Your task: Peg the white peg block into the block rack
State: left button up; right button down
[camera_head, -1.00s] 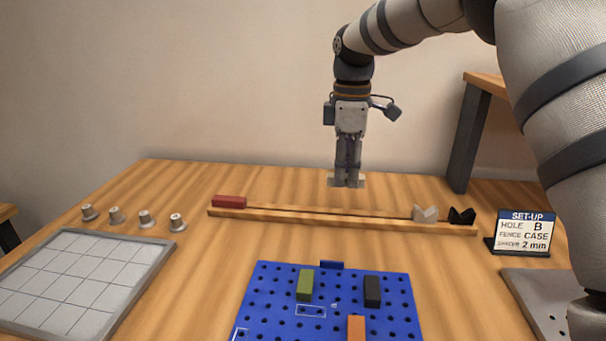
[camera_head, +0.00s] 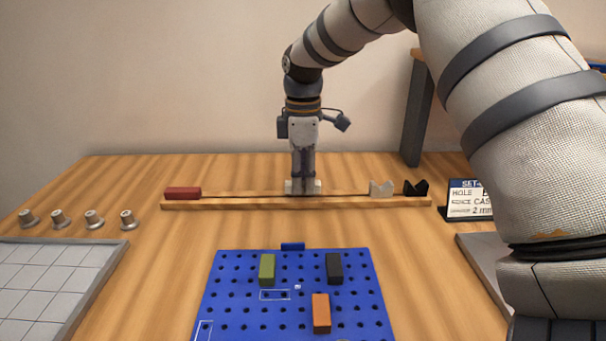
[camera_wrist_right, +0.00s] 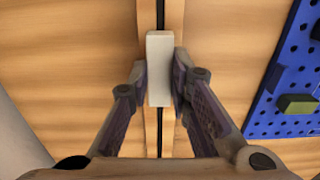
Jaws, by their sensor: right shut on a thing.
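My right gripper (camera_head: 303,187) is shut on the white peg block (camera_wrist_right: 159,68), one finger on each side. The wooden rail (camera_head: 240,205) with a dark lengthwise slot looks like the block rack. It also shows under the block in the wrist view (camera_wrist_right: 152,120). The block's long side lines up with the slot there. In the head view, the white block's ends (camera_head: 317,185) show beside the fingers, at the rail. Its underside is hidden, so I cannot tell whether it is seated in the slot or just above it. My left gripper is not in view.
A red block (camera_head: 183,192) is at the rail's left end; white (camera_head: 381,189) and black (camera_head: 415,187) notched pieces are at its right. The blue pegboard (camera_head: 250,315) in front bears green, black and orange blocks. Several metal knobs (camera_head: 93,219) stand left.

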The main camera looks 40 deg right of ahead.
jog(key=shift+f, duration=0.55)
dwell(0.4)
jog(key=c, duration=1.4)
grip_release()
notch_tip(320, 180, up, 12)
